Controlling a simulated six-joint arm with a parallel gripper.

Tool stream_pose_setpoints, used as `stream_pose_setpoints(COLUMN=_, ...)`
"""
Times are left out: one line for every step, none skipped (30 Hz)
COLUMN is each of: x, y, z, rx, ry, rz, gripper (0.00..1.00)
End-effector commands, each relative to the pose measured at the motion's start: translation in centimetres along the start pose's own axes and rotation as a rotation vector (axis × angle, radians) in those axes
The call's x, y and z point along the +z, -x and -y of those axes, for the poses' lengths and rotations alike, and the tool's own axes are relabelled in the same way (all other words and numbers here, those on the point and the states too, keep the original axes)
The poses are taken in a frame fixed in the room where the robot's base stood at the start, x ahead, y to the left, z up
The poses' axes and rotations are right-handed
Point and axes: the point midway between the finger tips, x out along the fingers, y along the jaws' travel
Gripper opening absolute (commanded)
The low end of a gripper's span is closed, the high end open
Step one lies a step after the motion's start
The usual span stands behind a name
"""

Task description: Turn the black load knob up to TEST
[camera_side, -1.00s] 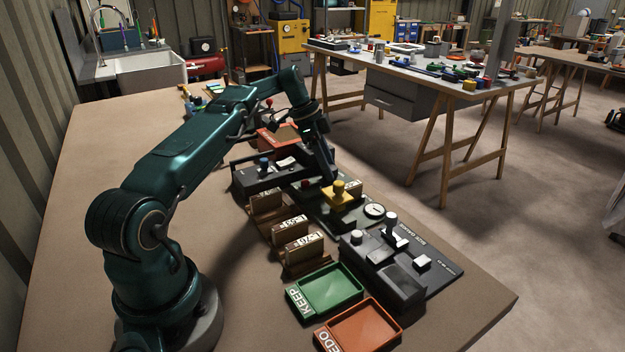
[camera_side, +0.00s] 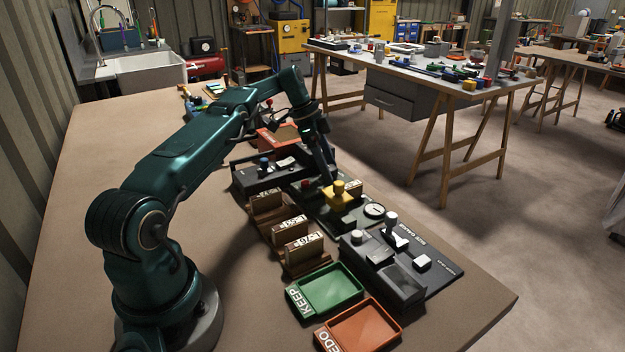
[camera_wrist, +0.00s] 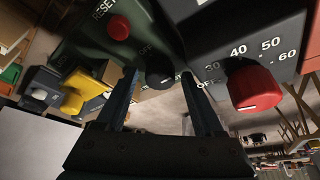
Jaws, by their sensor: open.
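The black load knob (camera_wrist: 160,73) shows in the wrist view on a dark green panel, with white OFF lettering beside it. In that view the tips of my gripper (camera_wrist: 158,76) lie on either side of the knob, open and apart, with a small gap seeming to show at each side. I cannot tell how deep the tips reach around it. The TEST mark cannot be made out. In the side view my gripper (camera_side: 331,182) points down just behind the yellow clamp (camera_side: 340,197), and the black knob is hidden there.
A red RESET button (camera_wrist: 118,28) sits beside the knob. A red dial (camera_wrist: 255,88) with numbers is close to the right finger. The round gauge (camera_side: 374,210), green KEEP tray (camera_side: 289,294) and orange tray (camera_side: 318,334) stand nearer the front.

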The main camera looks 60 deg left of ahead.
Motion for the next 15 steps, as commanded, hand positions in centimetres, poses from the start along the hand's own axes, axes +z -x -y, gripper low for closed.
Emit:
stream_pose_setpoints(x=0.06, y=0.01, z=0.05, rx=-0.002, ry=0.005, rz=0.001, gripper=0.74)
stream_pose_setpoints(x=0.05, y=0.02, z=0.06, rx=-0.003, ry=0.008, rz=0.001, gripper=0.74)
stream_pose_setpoints(x=0.03, y=0.03, z=0.08, rx=-0.005, ry=0.014, rz=0.001, gripper=0.74)
stream_pose_setpoints(x=0.01, y=0.06, z=0.13, rx=-0.008, ry=0.019, rz=0.000, gripper=0.74)
stream_pose_setpoints(x=0.00, y=0.04, z=0.12, rx=-0.009, ry=0.025, rz=0.000, gripper=0.74)
stream_pose_setpoints(x=-0.01, y=0.05, z=0.15, rx=-0.012, ry=0.033, rz=0.000, gripper=0.74)
stream_pose_setpoints(x=-0.03, y=0.08, z=0.17, rx=-0.015, ry=0.040, rz=0.000, gripper=0.74)
stream_pose_setpoints(x=-0.03, y=0.07, z=0.19, rx=-0.018, ry=0.048, rz=0.000, gripper=0.74)
stream_pose_setpoints(x=-0.04, y=0.10, z=0.20, rx=-0.022, ry=0.058, rz=-0.001, gripper=0.74)
stream_pose_setpoints(x=-0.03, y=0.09, z=0.21, rx=-0.026, ry=0.066, rz=0.000, gripper=0.74)
stream_pose_setpoints(x=-0.01, y=0.08, z=0.19, rx=-0.028, ry=0.074, rz=0.000, gripper=0.74)
stream_pose_setpoints(x=-0.01, y=0.10, z=0.20, rx=-0.034, ry=0.084, rz=0.000, gripper=0.74)
stream_pose_setpoints(x=0.02, y=0.08, z=0.16, rx=-0.036, ry=0.092, rz=0.001, gripper=0.74)
stream_pose_setpoints(x=0.03, y=0.11, z=0.17, rx=-0.041, ry=0.100, rz=0.001, gripper=0.74)
stream_pose_setpoints(x=0.07, y=0.08, z=0.13, rx=-0.045, ry=0.112, rz=0.002, gripper=0.74)
